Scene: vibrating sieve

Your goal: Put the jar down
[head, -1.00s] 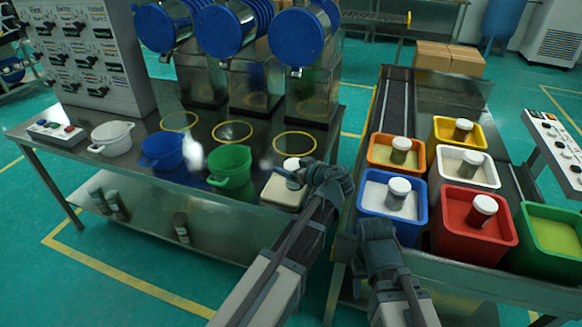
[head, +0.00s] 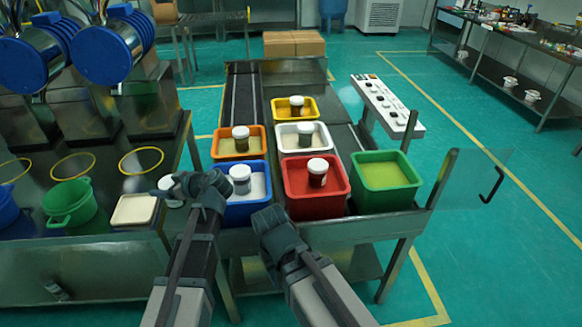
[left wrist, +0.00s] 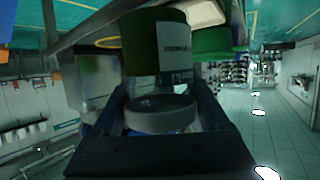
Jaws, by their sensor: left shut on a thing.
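My left gripper (head: 192,189) is shut on a jar with a white lid (head: 172,188). In the head view the held jar is by the right edge of the metal table, just right of a cream tray (head: 134,209). In the left wrist view the held jar (left wrist: 156,48) has green contents and a white label, with its grey-looking lid between the fingers. Part of the jar is hidden by the gripper in the head view.
The blue bin (head: 247,212), the orange bin (head: 238,155), the yellow bin (head: 280,115) and the white bin (head: 304,150) each hold a lidded jar, as does the red one. The green bin (head: 386,198) holds no jar. A green pot (head: 69,205) stands at left.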

